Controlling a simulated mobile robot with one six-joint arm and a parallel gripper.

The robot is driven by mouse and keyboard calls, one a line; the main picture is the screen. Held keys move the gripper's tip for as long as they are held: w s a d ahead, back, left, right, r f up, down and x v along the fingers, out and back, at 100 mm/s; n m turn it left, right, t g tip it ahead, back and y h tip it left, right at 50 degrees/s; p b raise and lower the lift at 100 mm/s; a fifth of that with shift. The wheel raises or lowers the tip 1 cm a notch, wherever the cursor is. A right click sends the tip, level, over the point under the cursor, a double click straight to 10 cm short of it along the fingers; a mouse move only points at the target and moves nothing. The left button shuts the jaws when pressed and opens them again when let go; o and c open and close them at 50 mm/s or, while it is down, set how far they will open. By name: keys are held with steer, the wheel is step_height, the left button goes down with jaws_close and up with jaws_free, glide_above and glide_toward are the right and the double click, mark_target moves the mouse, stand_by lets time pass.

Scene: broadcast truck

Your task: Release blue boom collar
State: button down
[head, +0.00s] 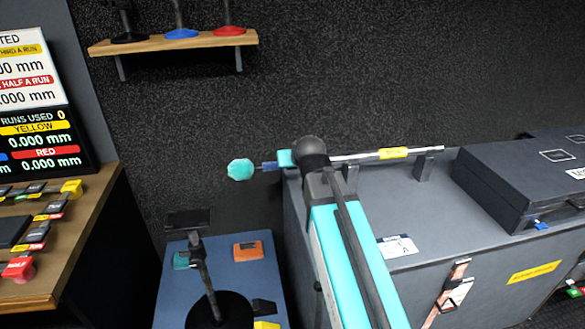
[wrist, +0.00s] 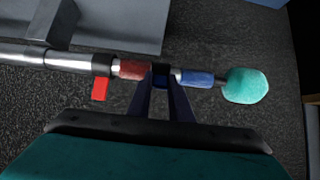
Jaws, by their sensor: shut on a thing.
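The boom pole (head: 355,156) lies level along the back of a grey case, with a teal foam tip (head: 241,169) at its left end. In the wrist view the pole (wrist: 40,58) carries a red collar (wrist: 133,69) and a blue collar (wrist: 196,77), the blue one nearer the foam tip (wrist: 245,85). My gripper (wrist: 163,72) is shut on the pole at a dark stretch between the red and blue collars, close beside the blue one. The blue collar also shows in the head view (head: 269,166). The fingers hide part of the pole.
A red lever tab (wrist: 100,88) hangs from the pole beside the red collar. A support post (head: 424,167) stands under the pole. A dark box (head: 515,180) sits on the case at right. A blue-topped stand (head: 172,290) is in front at lower left.

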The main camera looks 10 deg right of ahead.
steer(key=t+b, duration=0.1)
steer(key=b, duration=0.1)
steer(key=f+t+b, duration=0.1)
steer(key=b, duration=0.1)
steer(key=shift+s+f+t, duration=0.15)
steer(key=shift+s+t, duration=0.15)
steer(key=shift+s, duration=0.05)
steer(key=shift+b, duration=0.35)
steer(key=c, duration=1.6)
jaws_free()
steer(key=shift+s+b, duration=0.35)
steer(key=shift+b, duration=0.8)
steer(key=shift+s, duration=0.1)
